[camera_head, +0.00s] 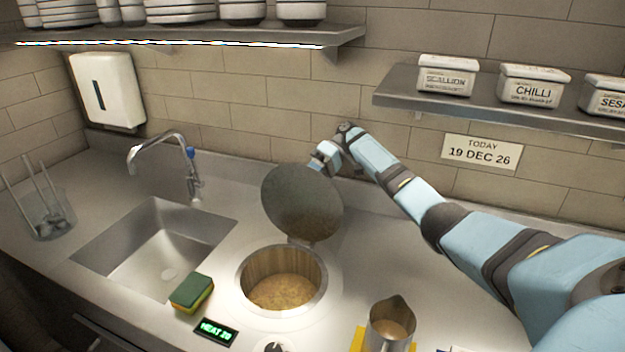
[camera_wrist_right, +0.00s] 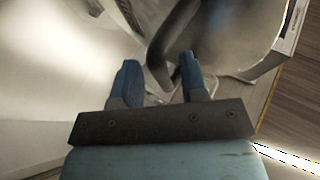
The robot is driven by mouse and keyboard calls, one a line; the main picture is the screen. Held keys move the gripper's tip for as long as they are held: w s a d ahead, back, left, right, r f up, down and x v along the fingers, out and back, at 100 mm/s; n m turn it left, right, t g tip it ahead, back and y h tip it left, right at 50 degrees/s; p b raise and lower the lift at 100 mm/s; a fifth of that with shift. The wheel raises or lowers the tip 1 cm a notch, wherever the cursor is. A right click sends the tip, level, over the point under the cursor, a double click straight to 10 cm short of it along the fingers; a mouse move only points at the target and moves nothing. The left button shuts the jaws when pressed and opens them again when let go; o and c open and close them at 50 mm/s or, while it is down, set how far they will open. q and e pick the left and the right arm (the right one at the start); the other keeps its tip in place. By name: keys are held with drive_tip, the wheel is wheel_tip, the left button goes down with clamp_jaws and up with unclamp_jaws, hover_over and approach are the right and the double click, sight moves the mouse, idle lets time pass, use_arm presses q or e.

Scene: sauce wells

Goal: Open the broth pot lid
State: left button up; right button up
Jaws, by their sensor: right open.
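The broth pot (camera_head: 283,280) is a round well set in the steel counter, with tan broth inside. Its round dark lid (camera_head: 301,203) stands raised on edge at the back rim, leaving the mouth uncovered. My right gripper (camera_head: 318,162) is behind the lid's upper right edge, and its fingertips are partly hidden in the head view. In the right wrist view the gripper (camera_wrist_right: 158,70) has its fingers apart, with a dark curved handle (camera_wrist_right: 172,45) at and between the tips. Whether they touch it I cannot tell. My left gripper is not in view.
A sponge (camera_head: 192,292) and a green display (camera_head: 216,331) sit left of the pot. A steel jug (camera_head: 390,325) stands at the front right. A sink (camera_head: 160,248) and faucet (camera_head: 165,160) are left. The right shelf (camera_head: 480,108) holds labelled tubs above my arm.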

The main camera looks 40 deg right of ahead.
wheel_tip(320, 180, up, 19)
drive_tip(key=shift+r, duration=0.2)
drive_tip(key=shift+w, duration=0.1)
idle(0.3)
idle(0.3)
